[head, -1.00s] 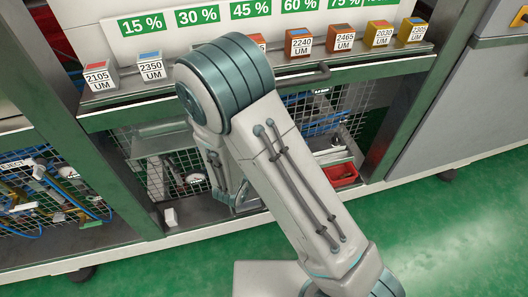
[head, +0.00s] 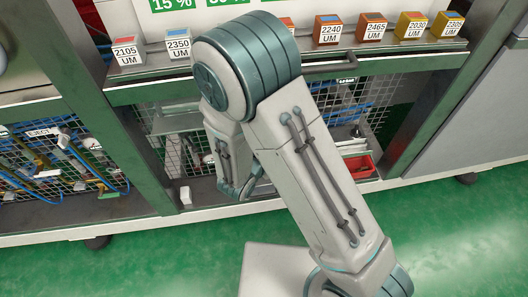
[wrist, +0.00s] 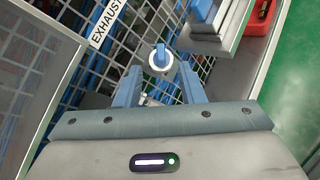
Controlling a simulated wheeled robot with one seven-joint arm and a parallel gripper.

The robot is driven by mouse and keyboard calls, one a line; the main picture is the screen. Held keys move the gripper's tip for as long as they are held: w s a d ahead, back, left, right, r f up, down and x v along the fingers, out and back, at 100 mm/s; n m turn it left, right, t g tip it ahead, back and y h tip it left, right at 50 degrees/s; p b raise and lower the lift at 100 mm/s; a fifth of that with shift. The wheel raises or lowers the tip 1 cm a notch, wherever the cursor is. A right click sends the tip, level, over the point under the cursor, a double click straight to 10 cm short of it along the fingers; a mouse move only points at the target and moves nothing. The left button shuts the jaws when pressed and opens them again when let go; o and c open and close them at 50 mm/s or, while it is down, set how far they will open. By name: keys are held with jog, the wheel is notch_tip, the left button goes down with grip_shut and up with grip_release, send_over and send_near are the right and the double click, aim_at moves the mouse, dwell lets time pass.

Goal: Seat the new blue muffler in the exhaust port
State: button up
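My gripper (wrist: 160,75) shows in the wrist view with its two blue fingers apart, and I see no contact with anything. A round white fitting (wrist: 160,70) with a blue piece (wrist: 160,53) at its centre lies in line with the gap between the fingertips. I cannot tell how deep it is or whether the blue piece is the new muffler. Another blue part (wrist: 201,11) sits at a grey block (wrist: 215,38) to the upper right. A white EXHAUST label (wrist: 107,22) is at the upper left. In the head view my arm hides the gripper's fingers and the port.
Wire mesh (wrist: 130,40) stands around the work area. A red bin (head: 361,166) lies on the lower shelf, right of my arm. Labelled blocks, such as the 2350 UM block (head: 178,45), line the ledge above. Green floor (head: 460,235) is clear in front.

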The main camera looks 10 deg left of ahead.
jog(key=p+v, duration=0.1)
jog(key=v, duration=0.8)
jog(key=s+d+r+m+g+h+p, duration=0.3)
jog(key=d+r+m+g+p, duration=0.95)
jog(key=d+r, duration=0.65)
jog(key=s+r+m+t+y+p, duration=0.1)
jog(key=r+m+y+p, duration=0.3)
jog(key=r, duration=0.5)
jog(key=s+d+r+m+t+y+p, duration=0.1)
jog(key=s+r+m+t+y+p, duration=0.1)
jog(key=r+m, duration=0.6)
jog(key=s+r+y+p, duration=0.1)
jog(key=y+p, duration=0.1)
jog(key=shift+d+r+y+p, duration=0.3)
jog(key=shift+r, duration=0.1)
jog(key=shift+s, duration=0.15)
